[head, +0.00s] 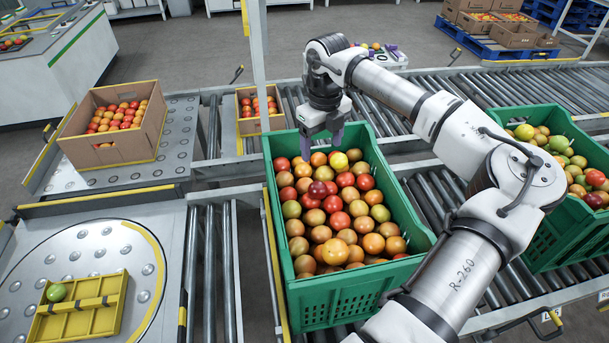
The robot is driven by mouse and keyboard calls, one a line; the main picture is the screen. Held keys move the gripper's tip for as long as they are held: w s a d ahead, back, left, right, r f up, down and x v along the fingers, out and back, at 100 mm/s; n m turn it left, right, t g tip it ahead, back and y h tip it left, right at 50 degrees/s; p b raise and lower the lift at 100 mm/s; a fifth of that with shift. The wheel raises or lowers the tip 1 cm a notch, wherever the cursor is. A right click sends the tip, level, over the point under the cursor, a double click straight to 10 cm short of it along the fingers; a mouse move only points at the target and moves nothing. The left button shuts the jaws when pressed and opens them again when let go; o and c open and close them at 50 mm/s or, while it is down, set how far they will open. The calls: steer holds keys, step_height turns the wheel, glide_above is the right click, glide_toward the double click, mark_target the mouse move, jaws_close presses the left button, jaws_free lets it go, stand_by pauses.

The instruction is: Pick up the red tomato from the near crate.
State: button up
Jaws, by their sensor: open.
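The near crate, a green plastic crate (341,305), stands on the rollers in the middle of the head view. It is full of tomatoes in orange, yellow-green, dark and red. Several are red, such as a red tomato (340,220) near the middle and another (365,182) toward the right wall. I cannot tell which one is meant. My gripper (320,150) is over the far end of the crate, with its purple fingers pointing down, apart and empty. It hides part of the far rim and some tomatoes there.
A second green crate (548,240) of tomatoes stands at right. Cardboard boxes of red tomatoes stand at back left (118,148) and behind the near crate (262,124). A yellow tray (80,322) holds a green tomato (56,292) on the turntable at lower left.

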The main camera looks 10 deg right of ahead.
steer(key=p, duration=0.2)
glide_above(318, 184)
steer(key=f, duration=0.8)
steer(key=shift+w+d+f, duration=0.2)
steer(key=shift+w+d, duration=0.05)
steer(key=shift+w, duration=0.05)
steer(key=shift+s+a+f+p, duration=0.15)
steer(key=shift+f+p, duration=0.35)
steer(key=shift+f, duration=0.9)
steer(key=shift+s+a+f+p, duration=0.15)
steer(key=shift+f+p, duration=0.35)
steer(key=shift+f, duration=0.85)
steer(key=shift+w, duration=0.1)
steer(key=shift+c, duration=0.4)
steer(key=c, duration=0.7)
